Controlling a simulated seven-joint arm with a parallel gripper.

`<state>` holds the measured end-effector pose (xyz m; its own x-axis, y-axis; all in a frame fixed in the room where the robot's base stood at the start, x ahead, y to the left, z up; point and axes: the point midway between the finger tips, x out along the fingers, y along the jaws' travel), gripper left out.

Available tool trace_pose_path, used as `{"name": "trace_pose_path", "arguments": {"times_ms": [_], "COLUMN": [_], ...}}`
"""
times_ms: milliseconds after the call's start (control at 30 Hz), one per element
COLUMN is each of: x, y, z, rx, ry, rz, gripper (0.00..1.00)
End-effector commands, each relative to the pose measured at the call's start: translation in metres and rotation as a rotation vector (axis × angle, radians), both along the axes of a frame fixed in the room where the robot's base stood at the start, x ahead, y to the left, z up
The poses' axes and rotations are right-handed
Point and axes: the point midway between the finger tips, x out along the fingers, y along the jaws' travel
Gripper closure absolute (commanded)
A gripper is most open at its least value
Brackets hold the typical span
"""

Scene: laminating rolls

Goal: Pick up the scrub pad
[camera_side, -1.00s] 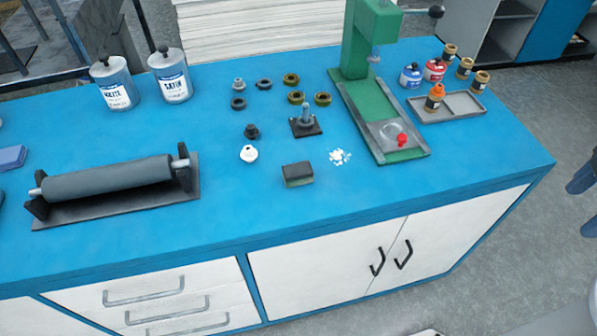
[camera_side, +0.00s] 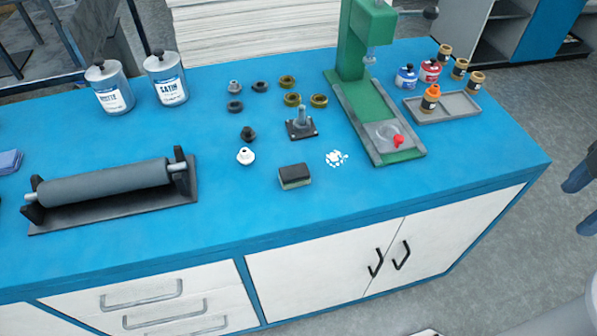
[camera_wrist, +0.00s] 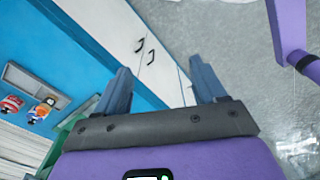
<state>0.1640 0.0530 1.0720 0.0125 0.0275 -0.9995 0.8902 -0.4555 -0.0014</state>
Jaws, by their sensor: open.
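The scrub pad (camera_side: 295,177) is a small block with a dark top and a greenish lower edge. It lies flat on the blue bench top near the front edge in the side view. My gripper (camera_side: 573,208) shows only by its blue-grey fingers at the right edge of the side view, beyond the bench and well apart from the pad. In the wrist view my gripper (camera_wrist: 160,72) has its two fingers spread, with nothing between them. The pad does not show in the wrist view.
White scraps (camera_side: 336,158) lie just right of the pad. A green press (camera_side: 365,90) stands behind right, a roller (camera_side: 105,182) left. The bench in front of the pad is clear.

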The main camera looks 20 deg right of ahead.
Motion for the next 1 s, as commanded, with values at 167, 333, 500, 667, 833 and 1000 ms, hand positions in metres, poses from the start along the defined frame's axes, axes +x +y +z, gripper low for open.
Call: {"name": "trace_pose_path", "arguments": {"times_ms": [167, 333, 500, 667, 833, 1000], "x": [0.000, 0.000, 0.000, 0.000, 0.002, 0.026], "y": [0.000, 0.000, 0.000, 0.000, 0.003, 0.031], "z": [0.000, 0.000, 0.000, 0.000, 0.001, 0.010], "rx": [0.000, 0.000, 0.000, 0.000, 0.000, -0.002], "ry": [0.000, 0.000, 0.000, 0.000, 0.000, -0.001], "rz": [0.000, 0.000, 0.000, 0.000, 0.002, 0.032], "gripper": [0.30, 0.30, 0.26, 0.26, 0.26, 0.26]}}
